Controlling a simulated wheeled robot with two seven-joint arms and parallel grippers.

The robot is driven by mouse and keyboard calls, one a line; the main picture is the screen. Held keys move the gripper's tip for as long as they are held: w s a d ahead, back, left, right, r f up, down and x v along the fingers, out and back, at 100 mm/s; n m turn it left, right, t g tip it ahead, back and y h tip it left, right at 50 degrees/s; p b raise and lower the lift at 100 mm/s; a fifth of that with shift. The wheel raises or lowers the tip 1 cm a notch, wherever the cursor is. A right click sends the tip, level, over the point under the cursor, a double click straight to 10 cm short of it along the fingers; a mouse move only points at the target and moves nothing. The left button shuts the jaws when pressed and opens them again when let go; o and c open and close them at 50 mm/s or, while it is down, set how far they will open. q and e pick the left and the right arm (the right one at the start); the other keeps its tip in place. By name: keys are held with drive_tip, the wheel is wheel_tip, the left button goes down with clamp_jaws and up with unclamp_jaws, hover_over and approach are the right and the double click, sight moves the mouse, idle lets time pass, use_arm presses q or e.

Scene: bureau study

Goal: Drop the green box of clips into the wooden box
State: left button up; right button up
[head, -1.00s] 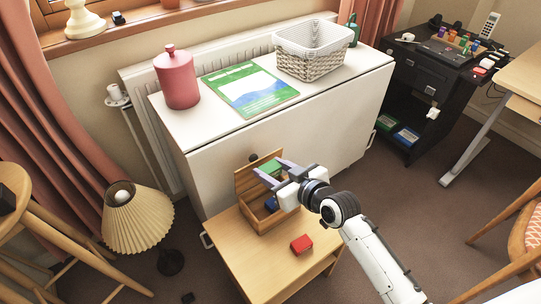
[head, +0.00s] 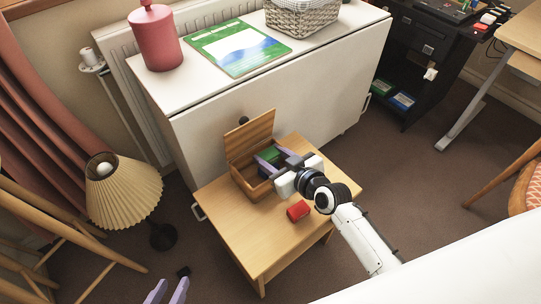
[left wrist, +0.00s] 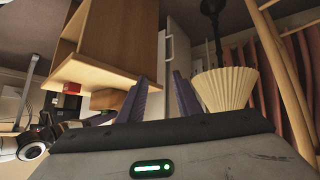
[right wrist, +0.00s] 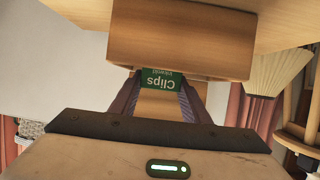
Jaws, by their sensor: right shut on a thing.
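The wooden box (head: 246,187) stands on a small wooden table with its lid (head: 250,138) raised at the back. My right gripper (head: 268,158) is shut on the green box of clips (head: 271,154), at the opening of the wooden box, in front of the lid. In the right wrist view the green box (right wrist: 161,79) shows its "Clips" label upside down between the fingers, by the wall of the wooden box (right wrist: 180,45). I cannot tell how deep it is inside. My left gripper (head: 167,292) is open and empty, low at the bottom edge of the head view.
A red box (head: 298,211) lies on the small table (head: 262,240), right of the wooden box. A white cabinet (head: 290,105) stands close behind. A pleated lamp (head: 122,190) and a wooden stool are at the left. The table's front is clear.

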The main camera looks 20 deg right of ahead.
use_arm(q)
drive_tip(key=shift+r, duration=0.15)
use_arm(e)
drive_tip(key=shift+r, duration=0.1)
drive_tip(key=o, duration=1.1)
use_arm(q)
drive_tip(key=p, duration=0.3)
drive_tip(key=shift+w+a+r, duration=0.1)
drive_tip(key=shift+a+r, duration=0.1)
drive_tip(key=shift+r, duration=0.2)
use_arm(e)
drive_tip(key=v, duration=1)
drive_tip(key=shift+s, duration=0.15)
use_arm(q)
drive_tip(key=shift+r, duration=0.1)
wheel_tip(320, 180, up, 7)
drive_tip(key=p, duration=1)
drive_tip(key=shift+a+y, duration=0.3)
use_arm(e)
drive_tip(key=s+a+g, duration=0.1)
drive_tip(key=s, duration=0.4)
drive_tip(key=s+a+g+h, duration=0.1)
drive_tip(key=s, duration=0.5)
drive_tip(key=s+a+m+g, duration=0.1)
drive_tip(key=s+g, duration=0.1)
drive_tip(key=s, duration=0.3)
drive_tip(key=shift+s+a+r, duration=0.15)
drive_tip(key=shift+r, duration=0.25)
